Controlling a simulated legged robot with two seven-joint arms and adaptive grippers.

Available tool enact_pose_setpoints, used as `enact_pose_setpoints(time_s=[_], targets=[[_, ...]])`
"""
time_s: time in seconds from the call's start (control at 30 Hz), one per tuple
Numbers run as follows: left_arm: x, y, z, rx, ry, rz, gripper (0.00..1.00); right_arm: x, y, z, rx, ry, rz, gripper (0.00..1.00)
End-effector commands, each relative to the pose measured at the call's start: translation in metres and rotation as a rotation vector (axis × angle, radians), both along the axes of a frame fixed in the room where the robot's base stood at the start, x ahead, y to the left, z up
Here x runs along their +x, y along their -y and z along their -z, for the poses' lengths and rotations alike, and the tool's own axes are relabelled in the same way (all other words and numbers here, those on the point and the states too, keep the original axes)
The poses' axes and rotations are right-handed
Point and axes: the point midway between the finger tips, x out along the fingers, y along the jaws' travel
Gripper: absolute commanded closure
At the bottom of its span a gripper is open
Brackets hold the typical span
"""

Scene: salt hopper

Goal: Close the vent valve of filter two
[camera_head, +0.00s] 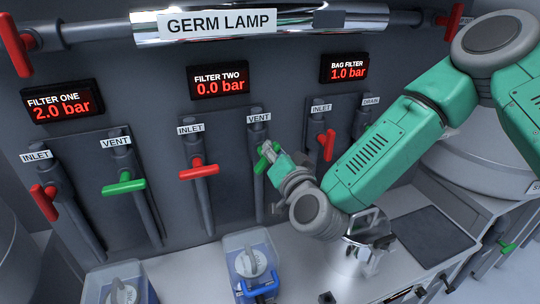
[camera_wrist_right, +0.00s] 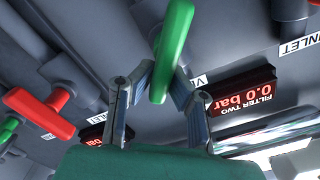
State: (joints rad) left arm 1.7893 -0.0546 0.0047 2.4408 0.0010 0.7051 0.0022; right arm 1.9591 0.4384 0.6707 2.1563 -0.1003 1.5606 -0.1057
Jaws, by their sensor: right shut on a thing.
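The vent valve of filter two has a green handle (camera_head: 261,162) on a grey pipe under the VENT label (camera_head: 258,118). In the head view the handle looks steeply slanted, partly hidden by my right gripper (camera_head: 272,152). In the right wrist view, the green handle (camera_wrist_right: 174,45) stands between the two fingers of my right gripper (camera_wrist_right: 158,88), which is shut on it. The filter two display (camera_head: 218,81) reads 0.0 bar. The filter two inlet has a red handle (camera_head: 198,171) lying across its pipe. My left gripper is not in view.
Filter one's red inlet handle (camera_head: 44,203) and green vent handle (camera_head: 123,187) are to the left. Lidded containers (camera_head: 250,262) stand on the counter below. The germ lamp (camera_head: 260,22) runs above.

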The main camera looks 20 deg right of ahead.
Motion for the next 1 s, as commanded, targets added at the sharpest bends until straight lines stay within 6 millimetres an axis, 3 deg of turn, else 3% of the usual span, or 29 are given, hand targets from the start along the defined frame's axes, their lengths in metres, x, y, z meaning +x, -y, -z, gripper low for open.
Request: enact_pose_setpoints(time_s=[0.6,1.0], targets=[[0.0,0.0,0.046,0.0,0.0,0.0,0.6,0.001,0.01,0.015,0.57,-0.018,0.006,1.0],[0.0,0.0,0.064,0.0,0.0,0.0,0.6,0.001,0.012,0.02,0.804,-0.028,0.007,1.0]])
